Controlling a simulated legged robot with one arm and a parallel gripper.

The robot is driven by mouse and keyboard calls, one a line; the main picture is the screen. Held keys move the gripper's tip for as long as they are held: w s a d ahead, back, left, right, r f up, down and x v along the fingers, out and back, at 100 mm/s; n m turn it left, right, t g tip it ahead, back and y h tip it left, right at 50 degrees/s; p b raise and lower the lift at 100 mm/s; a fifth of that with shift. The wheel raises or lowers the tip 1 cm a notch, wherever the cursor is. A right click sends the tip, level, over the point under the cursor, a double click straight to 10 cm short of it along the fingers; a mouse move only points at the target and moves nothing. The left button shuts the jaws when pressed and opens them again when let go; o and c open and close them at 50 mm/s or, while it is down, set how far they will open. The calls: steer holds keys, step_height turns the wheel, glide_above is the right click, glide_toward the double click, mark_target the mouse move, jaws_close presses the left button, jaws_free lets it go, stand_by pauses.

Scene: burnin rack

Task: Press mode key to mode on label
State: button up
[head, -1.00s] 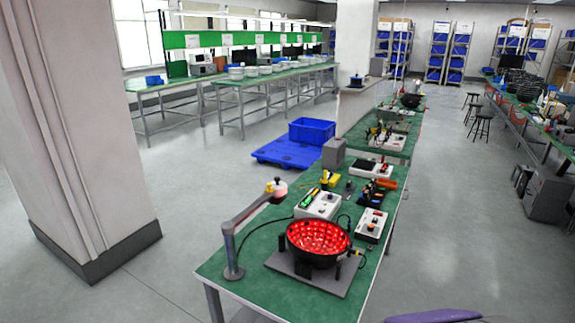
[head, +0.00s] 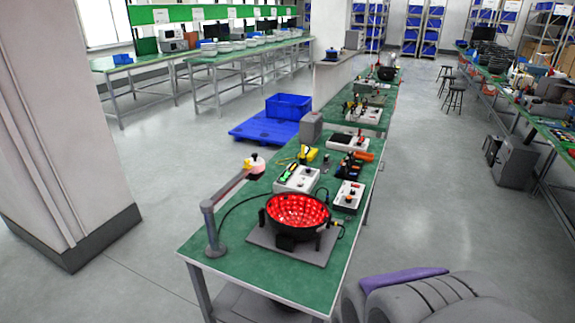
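A green-topped workbench (head: 205,262) runs away from me in the middle of the head view. A white control box (head: 348,196) with dark knobs or keys sits near its right edge. Another white box (head: 295,179) with a green-handled tool on it sits to its left. A black bowl glowing red inside (head: 298,210) stands on a grey plate at the near end. The mode key and its label are too small to tell apart. At the bottom right are grey and purple parts that look like my own arm or body. My gripper's fingers do not show.
A lamp on a bent arm (head: 213,228) stands at the bench's near left. A pillar (head: 62,130) is at the far left. A blue crate (head: 288,107) and blue pallet (head: 262,130) are on the floor behind. Stools (head: 455,97) stand at the right bench.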

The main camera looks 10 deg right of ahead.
jaws_close()
stand_by(0.5)
stand_by(0.8)
